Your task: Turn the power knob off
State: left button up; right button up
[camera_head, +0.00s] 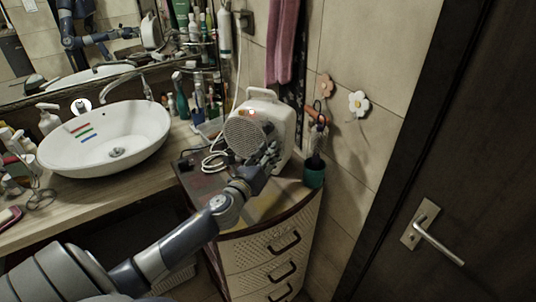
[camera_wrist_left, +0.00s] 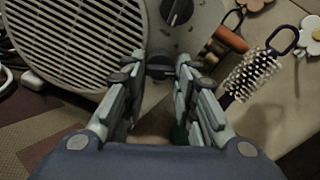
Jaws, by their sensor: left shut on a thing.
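A white fan heater (camera_head: 258,122) with a round slatted grille stands on the drawer cabinet. In the left wrist view the heater's grille (camera_wrist_left: 75,45) fills the upper left. Two dark knobs sit on its panel: an upper knob (camera_wrist_left: 176,12), and a lower knob (camera_wrist_left: 160,59) right between my fingertips. My left gripper (camera_head: 268,158) reaches the heater's front at its lower right. In the left wrist view my left gripper (camera_wrist_left: 161,70) is shut on the lower knob, and its fingers hide part of it. Which knob is the power one is not readable. My right gripper is not in view.
A green cup (camera_head: 313,176) with brushes stands close right of the heater; a purple-handled brush (camera_wrist_left: 255,72) shows there. A white cable (camera_head: 214,160) lies left of it. The washbasin (camera_head: 105,140) is farther left. A door (camera_head: 470,170) is at the right.

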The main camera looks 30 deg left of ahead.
pick_arm(q)
jog(key=n, duration=1)
jog(key=shift+d+r+p, duration=0.1)
jog(key=shift+p, duration=0.25)
jog(key=shift+n, duration=0.4)
jog(key=o, duration=1)
jog(key=shift+o, duration=0.2)
jog(key=s+d, duration=0.1)
jog(key=s, duration=1.1)
jog(key=shift+d, duration=0.25)
jog(key=shift+w, duration=0.1)
